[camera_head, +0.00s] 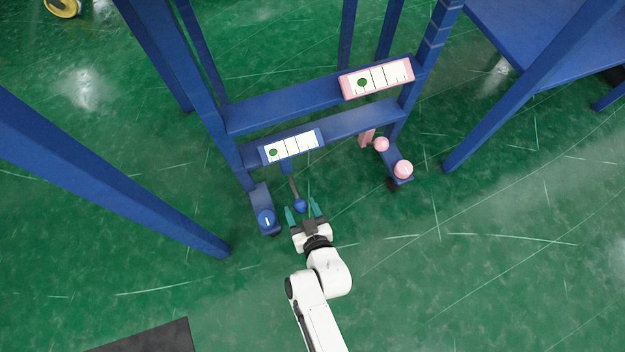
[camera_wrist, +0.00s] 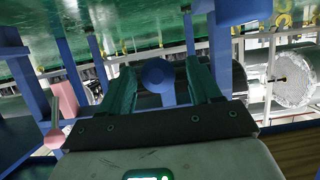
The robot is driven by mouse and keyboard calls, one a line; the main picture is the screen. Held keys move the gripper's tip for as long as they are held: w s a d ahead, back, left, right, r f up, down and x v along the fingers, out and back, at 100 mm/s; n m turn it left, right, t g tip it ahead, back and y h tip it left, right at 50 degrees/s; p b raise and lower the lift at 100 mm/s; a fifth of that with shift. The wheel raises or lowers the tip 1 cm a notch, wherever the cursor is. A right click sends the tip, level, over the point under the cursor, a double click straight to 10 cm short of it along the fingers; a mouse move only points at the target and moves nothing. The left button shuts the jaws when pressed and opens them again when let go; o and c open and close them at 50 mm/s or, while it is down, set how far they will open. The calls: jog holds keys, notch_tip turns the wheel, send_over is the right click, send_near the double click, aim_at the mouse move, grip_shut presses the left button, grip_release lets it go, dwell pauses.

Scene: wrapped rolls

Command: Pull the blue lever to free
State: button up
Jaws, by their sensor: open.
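The blue lever (camera_head: 300,205) is a thin rod ending in a round blue knob, sticking out below a blue-rimmed scale plate (camera_head: 297,144) on a blue frame. The plate's green dot is at its left end. My gripper (camera_head: 303,211) is open, with one teal finger on each side of the knob. In the wrist view the knob (camera_wrist: 157,74) shows between the two fingers of my gripper (camera_wrist: 160,88), with gaps on both sides. I cannot tell how deep it sits between them.
A pink-rimmed scale plate (camera_head: 395,76) and a pink lever knob (camera_head: 381,144) are to the right on the same blue frame (camera_head: 285,104). Blue posts stand left and right. Green floor (camera_head: 480,280) is open at lower right.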

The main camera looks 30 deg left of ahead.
jog(key=p+v, duration=0.4)
jog(key=v, duration=0.6)
jog(key=shift+d+f, duration=0.15)
dwell(0.4)
